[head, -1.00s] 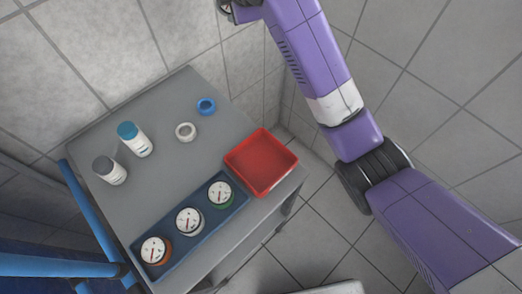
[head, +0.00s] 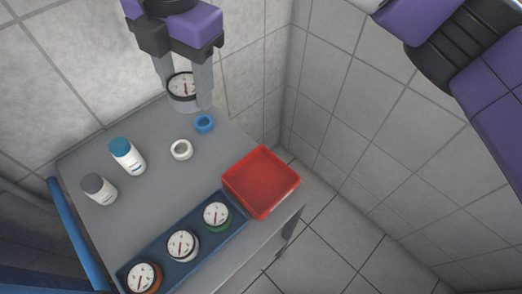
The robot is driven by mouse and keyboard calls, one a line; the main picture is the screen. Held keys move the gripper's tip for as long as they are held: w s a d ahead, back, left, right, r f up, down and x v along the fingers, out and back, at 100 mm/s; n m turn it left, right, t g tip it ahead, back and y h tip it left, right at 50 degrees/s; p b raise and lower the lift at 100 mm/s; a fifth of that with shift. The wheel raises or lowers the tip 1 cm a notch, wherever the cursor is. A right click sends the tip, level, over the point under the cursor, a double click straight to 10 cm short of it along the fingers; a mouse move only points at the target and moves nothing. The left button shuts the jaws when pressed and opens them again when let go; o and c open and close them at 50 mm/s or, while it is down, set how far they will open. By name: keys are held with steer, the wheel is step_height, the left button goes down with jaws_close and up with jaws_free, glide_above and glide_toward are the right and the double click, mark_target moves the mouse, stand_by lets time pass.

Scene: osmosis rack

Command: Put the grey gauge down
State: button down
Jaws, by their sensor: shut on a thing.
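My gripper (head: 188,92) is at the top of the head view, pointing down, with its two fingers shut on the grey gauge (head: 182,88). The gauge has a white dial facing up and a dark rim. It appears over the back corner of the grey table (head: 110,215), behind the blue ring. I cannot tell whether it touches the table or hangs above it.
A blue tray (head: 160,236) holds three gauges: orange (head: 145,277), white (head: 183,246) and green (head: 217,216). A red bin (head: 261,181) stands at the right edge. A blue ring (head: 204,123), a white ring (head: 181,149) and two bottles, teal-capped (head: 128,156) and grey-capped (head: 99,189), stand on the table.

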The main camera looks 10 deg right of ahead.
steer(key=h, duration=0.1)
glide_above(261, 183)
step_height(261, 183, down, 3)
steer(key=shift+n+g, duration=0.4)
step_height(261, 183, down, 20)
steer(key=shift+r+b, duration=0.1)
steer(key=shift+b, duration=0.8)
steer(key=c, duration=0.6)
jaws_free()
step_height(261, 183, up, 12)
steer(key=shift+r, duration=0.1)
steer(key=shift+a, duration=0.1)
